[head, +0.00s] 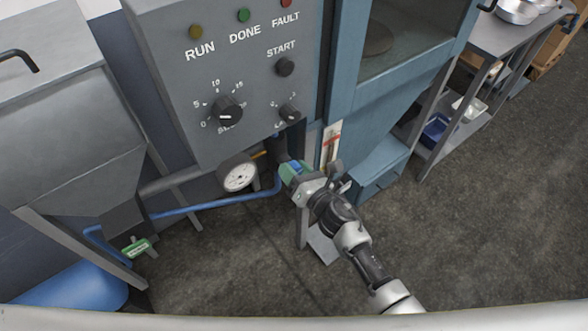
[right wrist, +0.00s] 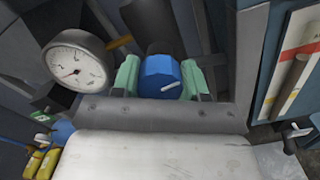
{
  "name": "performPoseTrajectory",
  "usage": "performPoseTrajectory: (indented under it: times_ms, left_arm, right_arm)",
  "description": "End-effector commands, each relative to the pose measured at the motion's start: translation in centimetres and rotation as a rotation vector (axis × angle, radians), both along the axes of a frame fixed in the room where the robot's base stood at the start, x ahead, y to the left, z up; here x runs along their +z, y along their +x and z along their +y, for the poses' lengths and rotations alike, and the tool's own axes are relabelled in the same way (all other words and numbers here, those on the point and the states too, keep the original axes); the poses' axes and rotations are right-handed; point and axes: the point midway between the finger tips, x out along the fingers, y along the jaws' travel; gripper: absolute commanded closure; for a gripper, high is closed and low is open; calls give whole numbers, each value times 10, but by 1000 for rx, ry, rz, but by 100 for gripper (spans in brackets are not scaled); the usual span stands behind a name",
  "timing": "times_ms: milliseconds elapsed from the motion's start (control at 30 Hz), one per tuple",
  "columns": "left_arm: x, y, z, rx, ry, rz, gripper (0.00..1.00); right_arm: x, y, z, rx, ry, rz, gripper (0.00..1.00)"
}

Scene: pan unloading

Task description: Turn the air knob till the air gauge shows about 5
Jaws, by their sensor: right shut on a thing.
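The air knob (right wrist: 158,76) is a blue round knob with a white mark, seen in the right wrist view between the green finger pads of my right gripper (right wrist: 161,82). The right gripper (head: 291,173) is shut on the knob, below the control panel in the head view. The air gauge (head: 239,174) is a round white dial left of the gripper. It also shows in the right wrist view (right wrist: 76,64), where its needle points to the lower left; its numbers are too small to read surely. My left gripper is not in view.
A grey control panel (head: 222,68) with lamps, a start button (head: 285,66) and two black dials stands above the knob. A blue hose (head: 205,208) runs below the gauge. A blue cabinet (head: 383,120) stands at right, with a lever on a marked plate (head: 331,147) beside the gripper.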

Motion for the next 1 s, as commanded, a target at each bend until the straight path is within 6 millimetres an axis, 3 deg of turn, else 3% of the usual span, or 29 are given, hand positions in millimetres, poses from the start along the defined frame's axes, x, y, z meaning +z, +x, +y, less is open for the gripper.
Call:
performPoseTrajectory:
  times_ms: [1000]
  left_arm:
    - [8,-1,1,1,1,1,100]
  right_arm:
    - [-1,0,-1,-1,780,569,80]
